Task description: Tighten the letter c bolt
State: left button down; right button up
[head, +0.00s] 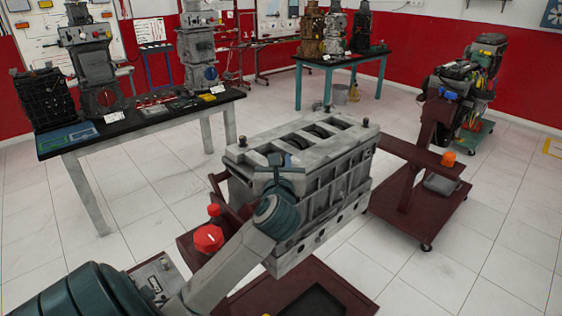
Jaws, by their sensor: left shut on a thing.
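A grey engine block (330,200) stands in the middle of the head view, with a row of open cylinder slots on top. Small dark bolts stand on its top: one at the left corner (242,142), one at the far edge (327,108), one at the right corner (366,122). My left gripper (281,163) is at the near corner of the block's top, shut on what seems to be a bolt there. Its fingers and wrist hide most of it. No letter is readable on any bolt. My right gripper is not in view.
The block is on a dark red wheeled stand (300,292) with a red knob (208,238). A black-topped table (150,120) with engine parts stands at left. Another engine (465,85) on a red stand is at right. Open tiled floor lies between them.

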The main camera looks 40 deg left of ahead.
pick_arm(q)
jog(key=shift+r, duration=0.1)
jog(key=c, duration=1.4)
grip_release()
jog(key=shift+s+d, duration=0.2)
jog(key=shift+s, duration=0.05)
jog(key=p+v, duration=0.2)
jog(key=v, duration=0.8)
jog(key=shift+p, duration=0.4)
jog(key=shift+o, duration=0.3)
